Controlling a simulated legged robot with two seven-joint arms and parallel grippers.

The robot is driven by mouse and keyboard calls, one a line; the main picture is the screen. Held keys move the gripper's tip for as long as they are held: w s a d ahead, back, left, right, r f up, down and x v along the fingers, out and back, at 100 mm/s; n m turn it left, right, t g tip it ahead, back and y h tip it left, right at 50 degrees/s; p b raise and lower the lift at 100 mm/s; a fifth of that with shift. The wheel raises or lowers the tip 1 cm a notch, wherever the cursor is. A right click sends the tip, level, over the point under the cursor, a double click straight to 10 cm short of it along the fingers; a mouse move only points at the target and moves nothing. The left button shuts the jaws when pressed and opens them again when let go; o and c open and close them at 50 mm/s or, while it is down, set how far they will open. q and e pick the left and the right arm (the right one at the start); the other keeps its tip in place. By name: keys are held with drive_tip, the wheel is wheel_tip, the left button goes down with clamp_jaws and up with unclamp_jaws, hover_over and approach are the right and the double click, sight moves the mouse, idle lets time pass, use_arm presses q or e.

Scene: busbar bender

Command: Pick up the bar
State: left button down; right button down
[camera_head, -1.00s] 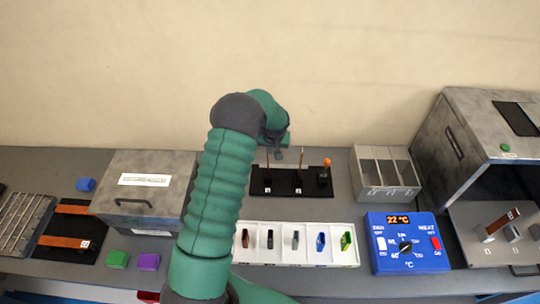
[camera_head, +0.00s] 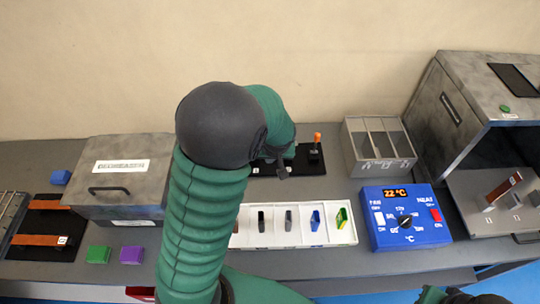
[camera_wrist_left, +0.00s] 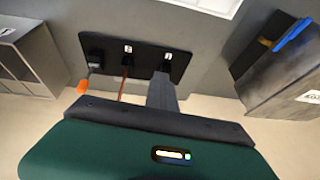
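A black board (camera_head: 305,166) stands at the back middle; it also shows in the left wrist view (camera_wrist_left: 146,56) with two small white labels. A thin copper bar (camera_wrist_left: 124,78) stands upright by one label. By the other label, the fingers of my left gripper (camera_wrist_left: 163,88) reach down to the board and hide whatever stands there. In the head view my left gripper (camera_head: 282,170) is mostly behind my wrist, at the board. Its finger opening and any hold on a bar are hidden. My right gripper does not show.
An orange-topped post (camera_head: 317,140) stands on the board's right end. Close by are a grey divided bin (camera_head: 350,160), a white tray (camera_head: 262,240) of small pieces and a blue heat control box (camera_head: 410,235). Flat copper bars (camera_head: 40,240) lie on a black pad at left.

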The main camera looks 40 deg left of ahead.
use_arm(q)
drive_tip(key=c, duration=1.5)
unclamp_jaws()
drive_tip(key=shift+a, duration=0.4)
drive_tip(key=o, duration=1.1)
drive_tip(key=shift+d, duration=0.45)
drive_tip(key=shift+c, duration=0.2)
drive_tip(key=shift+a, duration=0.15)
